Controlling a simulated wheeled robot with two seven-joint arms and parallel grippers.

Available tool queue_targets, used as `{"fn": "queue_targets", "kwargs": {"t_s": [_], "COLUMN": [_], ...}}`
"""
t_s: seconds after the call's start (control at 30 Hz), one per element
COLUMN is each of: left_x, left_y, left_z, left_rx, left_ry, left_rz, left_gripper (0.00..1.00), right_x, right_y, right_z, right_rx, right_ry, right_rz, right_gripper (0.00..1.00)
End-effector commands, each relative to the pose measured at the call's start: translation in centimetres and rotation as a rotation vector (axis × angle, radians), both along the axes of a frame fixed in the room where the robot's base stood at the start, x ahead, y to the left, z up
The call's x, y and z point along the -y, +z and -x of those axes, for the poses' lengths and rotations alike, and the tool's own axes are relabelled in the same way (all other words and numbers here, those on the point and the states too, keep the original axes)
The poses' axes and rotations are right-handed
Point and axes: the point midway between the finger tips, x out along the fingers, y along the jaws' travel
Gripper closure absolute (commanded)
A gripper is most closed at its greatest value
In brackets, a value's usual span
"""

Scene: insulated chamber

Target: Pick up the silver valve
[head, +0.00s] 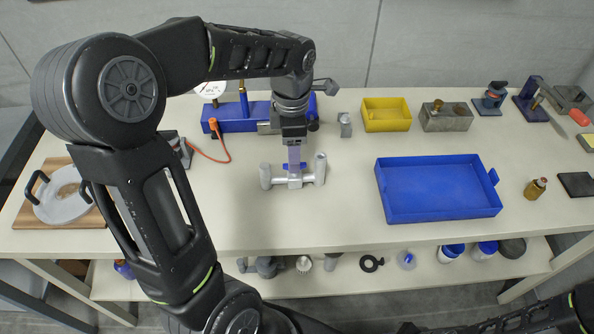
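The silver valve (295,182) lies on the white tabletop near the middle, with a wide cylindrical end on each side and a small blue part on top. My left gripper (294,160) points straight down at the valve's middle. Its fingertips overlap the blue part from this view. I cannot tell whether the fingers touch the valve or are closed on it. The valve appears to rest on the table. My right gripper is out of view; only part of a dark arm shows at the lower right.
A blue tray (440,214) stands empty to the right. Behind are a yellow bin (386,127), a grey box (447,123) and a blue test stand (232,113) with a gauge. A wooden board (88,214) lies left. The table in front of the valve is clear.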

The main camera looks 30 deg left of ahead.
Motion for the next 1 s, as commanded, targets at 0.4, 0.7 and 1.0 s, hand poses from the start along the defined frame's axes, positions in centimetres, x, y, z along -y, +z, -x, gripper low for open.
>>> {"fn": "queue_targets", "kwargs": {"t_s": [0.4,0.7,1.0], "left_x": [0.0,0.0,0.1], "left_y": [-2.6,-3.1,-7.2], "left_z": [0.0,0.1,0.5], "left_rx": [0.001,-0.003,-0.003], "left_ry": [-0.001,-0.001,-0.001], "left_rz": [-0.001,0.000,0.000], "left_gripper": [0.42,0.42,0.42], "right_x": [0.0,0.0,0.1], "right_y": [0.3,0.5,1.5], "right_z": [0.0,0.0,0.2], "right_rx": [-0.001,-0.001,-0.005], "right_ry": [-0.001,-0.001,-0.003], "right_rz": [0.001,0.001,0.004], "right_gripper": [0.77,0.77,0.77]}}
